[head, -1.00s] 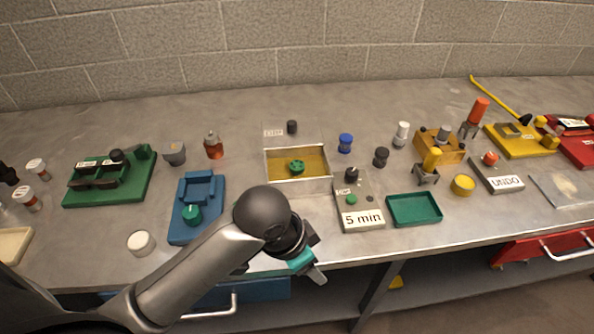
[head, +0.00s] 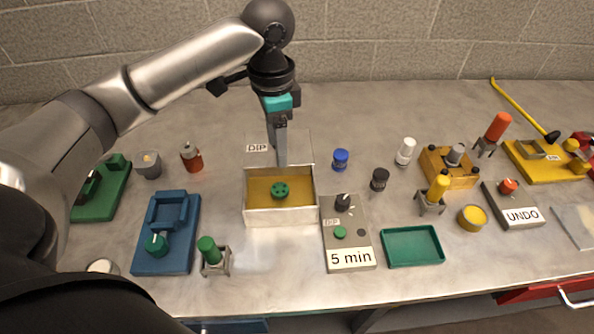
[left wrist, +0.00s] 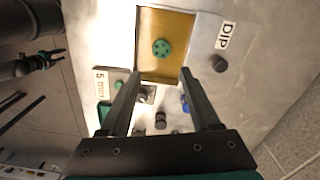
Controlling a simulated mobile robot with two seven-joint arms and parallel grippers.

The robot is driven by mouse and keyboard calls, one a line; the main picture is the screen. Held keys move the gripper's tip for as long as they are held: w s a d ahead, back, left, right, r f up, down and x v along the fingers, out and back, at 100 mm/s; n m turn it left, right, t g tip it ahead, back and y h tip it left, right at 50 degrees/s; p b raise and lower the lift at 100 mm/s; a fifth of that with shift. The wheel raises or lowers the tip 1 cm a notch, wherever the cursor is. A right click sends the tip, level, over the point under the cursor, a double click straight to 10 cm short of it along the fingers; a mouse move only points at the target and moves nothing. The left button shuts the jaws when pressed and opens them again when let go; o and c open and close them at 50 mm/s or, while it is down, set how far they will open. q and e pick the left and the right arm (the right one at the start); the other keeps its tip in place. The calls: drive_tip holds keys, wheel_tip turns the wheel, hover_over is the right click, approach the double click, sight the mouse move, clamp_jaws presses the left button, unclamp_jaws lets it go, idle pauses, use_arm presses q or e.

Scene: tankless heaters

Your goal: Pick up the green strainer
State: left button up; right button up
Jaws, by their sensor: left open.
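The green strainer (head: 280,190) is a small round green piece with holes. It lies in the yellow-bottomed metal basin (head: 282,220). It also shows in the left wrist view (left wrist: 161,48), near the top centre. My left gripper (head: 281,155) points down above the back of the basin in the head view, apart from the strainer. In the left wrist view its two fingers (left wrist: 159,75) are spread with nothing between them. A dark gripper at the left of that view, probably my right one (left wrist: 52,57), is too small to read; it is not in the head view.
A "DIP" plate (head: 257,148) lies behind the basin. A "5 min" box (head: 350,258) with a black knob and a green tray (head: 412,246) stand to the right. A green-topped stand (head: 212,255) and a blue fixture (head: 167,232) are to the left.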

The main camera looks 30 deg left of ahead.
use_arm(q)
drive_tip(key=b, duration=0.1)
hover_over(279, 189)
wheel_tip(279, 189, down, 6)
drive_tip(key=shift+s+d, duration=0.1)
wheel_tip(279, 189, down, 3)
drive_tip(key=shift+r+b, duration=0.1)
drive_tip(key=shift+b, duration=0.35)
drive_tip(key=shift+f, duration=0.85)
wheel_tip(279, 189, down, 4)
drive_tip(key=shift+r+b, duration=0.15)
drive_tip(key=shift+b, duration=0.5)
drive_tip(key=shift+f, duration=0.4)
use_arm(e)
drive_tip(key=s+f, duration=0.2)
drive_tip(key=f, duration=0.1)
drive_tip(key=shift+s+f, duration=0.1)
drive_tip(key=shift+f, duration=0.1)
